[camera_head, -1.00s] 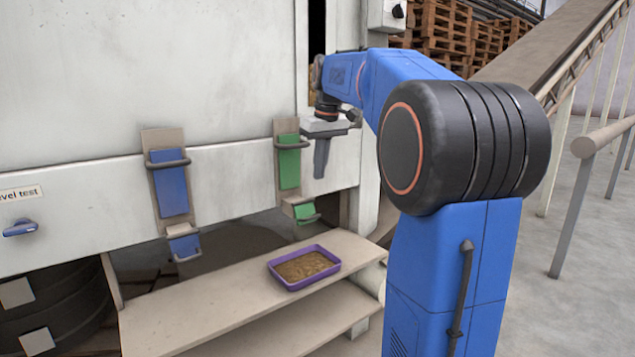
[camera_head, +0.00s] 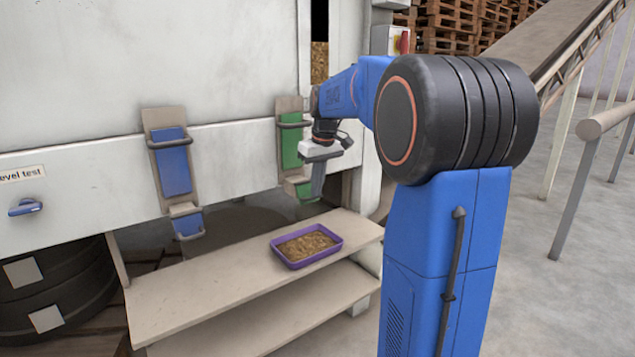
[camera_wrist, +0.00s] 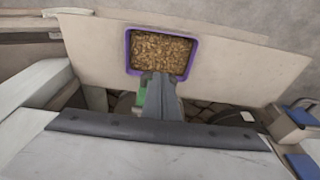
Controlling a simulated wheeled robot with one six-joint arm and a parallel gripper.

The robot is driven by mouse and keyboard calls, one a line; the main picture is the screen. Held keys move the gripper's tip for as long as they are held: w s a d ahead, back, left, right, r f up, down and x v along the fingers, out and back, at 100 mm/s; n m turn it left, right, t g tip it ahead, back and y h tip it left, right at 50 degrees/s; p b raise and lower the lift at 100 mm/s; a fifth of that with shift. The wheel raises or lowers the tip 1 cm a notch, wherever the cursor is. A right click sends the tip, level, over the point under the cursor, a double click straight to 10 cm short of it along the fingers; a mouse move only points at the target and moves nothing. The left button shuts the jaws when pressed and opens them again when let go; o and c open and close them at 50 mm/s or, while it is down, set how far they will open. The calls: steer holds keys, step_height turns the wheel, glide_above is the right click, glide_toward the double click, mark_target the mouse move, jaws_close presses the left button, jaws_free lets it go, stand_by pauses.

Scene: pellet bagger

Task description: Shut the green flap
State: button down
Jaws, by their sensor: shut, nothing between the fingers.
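The green chute on the white machine has an upper green plate (camera_head: 291,150) behind a dark bar. Below it is a small green flap (camera_head: 304,191) at the chute's lower end, partly hidden behind my gripper. My gripper (camera_head: 317,193) is shut and empty, pointing down just in front of the flap, at its right side in the head view. In the wrist view my gripper (camera_wrist: 160,78) reaches toward the tray, with a bit of green (camera_wrist: 142,97) close at its left. I cannot tell whether they touch, nor how far the flap stands open.
A purple tray (camera_head: 308,262) of brown pellets sits on the beige shelf (camera_head: 200,290) below the chute. A blue chute with a blue plate (camera_head: 174,165) and a lower blue flap (camera_head: 188,224) is to the left. A railing (camera_head: 575,180) stands at right.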

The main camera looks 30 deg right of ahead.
stand_by(0.3)
step_height(320, 180, down, 3)
steer(key=t, duration=0.3)
steer(key=shift+w+r, duration=0.1)
steer(key=shift+r, duration=0.05)
stand_by(0.4)
